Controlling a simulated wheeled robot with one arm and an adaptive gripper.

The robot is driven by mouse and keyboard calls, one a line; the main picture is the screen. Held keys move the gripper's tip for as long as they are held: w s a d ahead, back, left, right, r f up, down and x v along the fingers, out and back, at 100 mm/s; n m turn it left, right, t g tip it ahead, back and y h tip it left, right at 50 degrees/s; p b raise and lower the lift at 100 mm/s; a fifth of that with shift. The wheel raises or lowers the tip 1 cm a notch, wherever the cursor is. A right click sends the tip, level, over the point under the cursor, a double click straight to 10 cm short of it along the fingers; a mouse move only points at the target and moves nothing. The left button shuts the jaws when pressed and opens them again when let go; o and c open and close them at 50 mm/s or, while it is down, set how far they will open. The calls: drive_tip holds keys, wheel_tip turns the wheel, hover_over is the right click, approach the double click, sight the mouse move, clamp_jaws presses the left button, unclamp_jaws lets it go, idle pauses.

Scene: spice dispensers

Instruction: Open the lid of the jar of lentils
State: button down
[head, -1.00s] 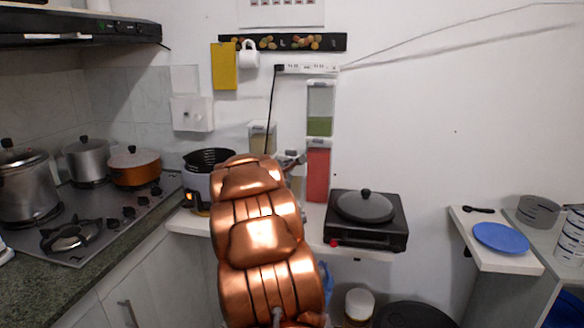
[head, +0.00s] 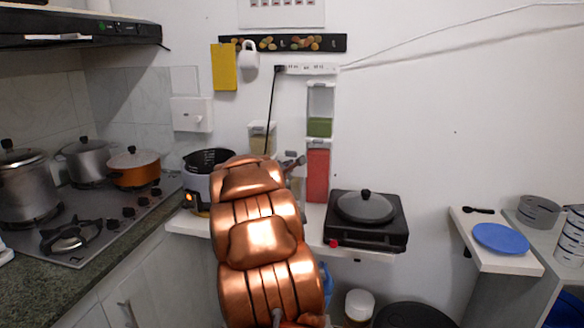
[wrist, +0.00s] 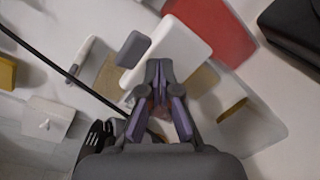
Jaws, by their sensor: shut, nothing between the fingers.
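Clear jars with white lids stand against the wall in the head view. One holds beige contents (head: 259,145); at its right a jar with green contents (head: 320,127) sits above one with red contents (head: 318,175). I cannot tell by label which holds lentils. My gripper (wrist: 159,70) is shut and empty. In the wrist view its fingertips are close to a white lid (wrist: 178,48) with a grey tab (wrist: 133,48); whether they touch it is unclear. Tan contents show around the lid. In the head view my arm hides much of the area below the beige jar.
A black hotplate with a lidded pan (head: 365,207) stands right of the jars. A cooker (head: 205,175) stands at left. A black cable (head: 271,105) hangs from the power strip (head: 307,69) past the beige jar and crosses the wrist view.

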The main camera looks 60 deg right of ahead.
drive_tip(key=shift+d, duration=0.15)
drive_tip(key=shift+x, duration=1.6)
drive_tip(key=r+b+v, duration=0.2)
drive_tip(key=b+v, duration=0.3)
drive_tip(key=v, duration=0.5)
drive_tip(key=shift+s+d, duration=0.2)
idle(0.5)
